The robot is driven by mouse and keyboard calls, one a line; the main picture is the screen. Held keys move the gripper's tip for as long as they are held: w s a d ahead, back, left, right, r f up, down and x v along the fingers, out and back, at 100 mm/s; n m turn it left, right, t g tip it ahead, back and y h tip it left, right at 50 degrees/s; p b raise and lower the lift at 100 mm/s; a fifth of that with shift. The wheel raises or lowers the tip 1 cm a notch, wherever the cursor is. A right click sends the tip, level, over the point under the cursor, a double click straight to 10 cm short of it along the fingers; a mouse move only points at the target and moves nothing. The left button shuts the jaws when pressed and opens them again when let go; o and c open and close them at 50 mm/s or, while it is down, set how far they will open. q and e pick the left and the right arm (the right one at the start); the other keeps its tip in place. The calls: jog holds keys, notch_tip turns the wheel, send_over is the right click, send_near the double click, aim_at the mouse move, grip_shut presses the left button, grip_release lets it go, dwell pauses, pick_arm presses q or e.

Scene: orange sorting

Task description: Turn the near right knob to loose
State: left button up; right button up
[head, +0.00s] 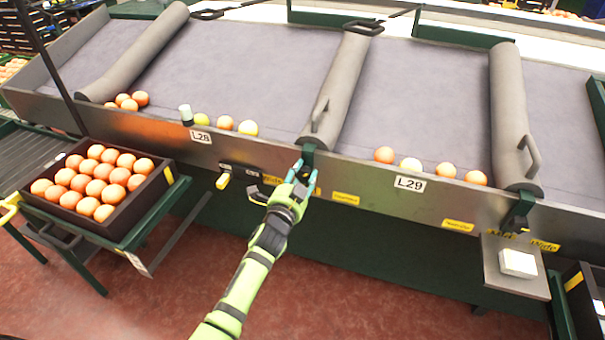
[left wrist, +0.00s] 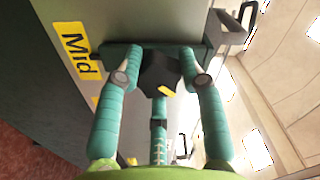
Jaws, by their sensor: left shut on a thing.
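A black knob (left wrist: 158,74) with a short yellow pointer mark sits on a dark green bracket (left wrist: 110,52) on the conveyor front. In the head view the bracket (head: 308,153) hangs below the middle grey divider, and the fingers mostly hide the knob. My left gripper (head: 302,172) is there, its teal fingers on both sides of the knob and shut on it. A yellow "Mid" label (left wrist: 77,50) is beside the bracket in the wrist view. A similar bracket and knob (head: 517,222) sit below the right divider. My right gripper is not in view.
Oranges lie on the belt behind the steel front rail (head: 380,178), by the L28 and L29 signs (head: 410,184). A crate of oranges (head: 119,220) stands at left. A small shelf (head: 515,285) juts out at right. Open red floor lies in front.

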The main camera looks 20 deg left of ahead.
pick_arm(q)
jog(key=n+p, duration=0.1)
jog(key=n, duration=0.3)
jog(key=shift+n, duration=0.3)
jog(key=shift+n+p, duration=0.5)
jog(key=shift+n, duration=1.5)
jog(key=o, duration=1.2)
jog(key=shift+s+f, duration=0.15)
jog(key=shift+s, duration=0.35)
jog(key=s, duration=1.1)
jog(key=shift+a, duration=0.2)
